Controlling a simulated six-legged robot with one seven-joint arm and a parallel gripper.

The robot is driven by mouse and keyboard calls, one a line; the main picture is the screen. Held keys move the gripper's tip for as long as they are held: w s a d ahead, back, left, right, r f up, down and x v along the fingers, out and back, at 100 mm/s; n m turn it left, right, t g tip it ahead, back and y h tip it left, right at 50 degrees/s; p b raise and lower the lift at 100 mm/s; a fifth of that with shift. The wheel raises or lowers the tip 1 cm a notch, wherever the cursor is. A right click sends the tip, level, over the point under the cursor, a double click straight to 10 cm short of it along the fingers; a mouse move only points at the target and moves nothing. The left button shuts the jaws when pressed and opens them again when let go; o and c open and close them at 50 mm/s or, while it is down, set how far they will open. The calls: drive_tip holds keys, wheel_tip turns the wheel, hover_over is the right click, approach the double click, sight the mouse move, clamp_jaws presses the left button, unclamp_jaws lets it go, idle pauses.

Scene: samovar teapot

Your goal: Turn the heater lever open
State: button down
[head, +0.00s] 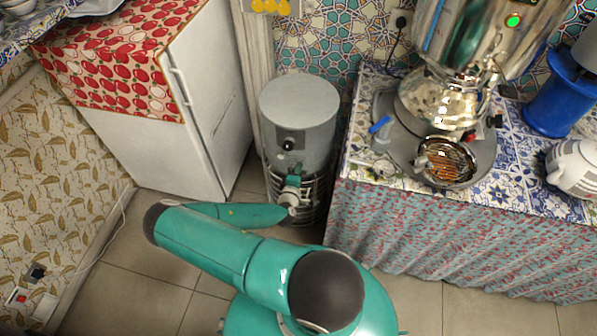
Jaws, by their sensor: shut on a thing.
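The heater (298,105) is a grey cylinder with a flat round top, standing on the floor between the white fridge and the counter. A small black round fitting (288,145) sits on its front. My gripper (296,170) is at the heater's front, just below that fitting, at the end of my teal arm. It is shut on the heater lever, which is mostly hidden behind the gripper and wrist. The lever's exact angle cannot be told from this view.
The white fridge (215,95) with a red patterned cloth (110,60) stands close on the left. The counter (400,215) on the right holds a shiny samovar (445,95), a blue stand (553,105) and a white teapot (575,168). Tiled floor is free at the lower left.

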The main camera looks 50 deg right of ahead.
idle(0.3)
drive_tip(key=c, duration=1.5)
unclamp_jaws()
drive_tip(key=v, duration=1.3)
drive_tip(key=shift+s+a+r, duration=0.15)
drive_tip(key=shift+s+a, duration=0.05)
drive_tip(key=shift+a, duration=0.15)
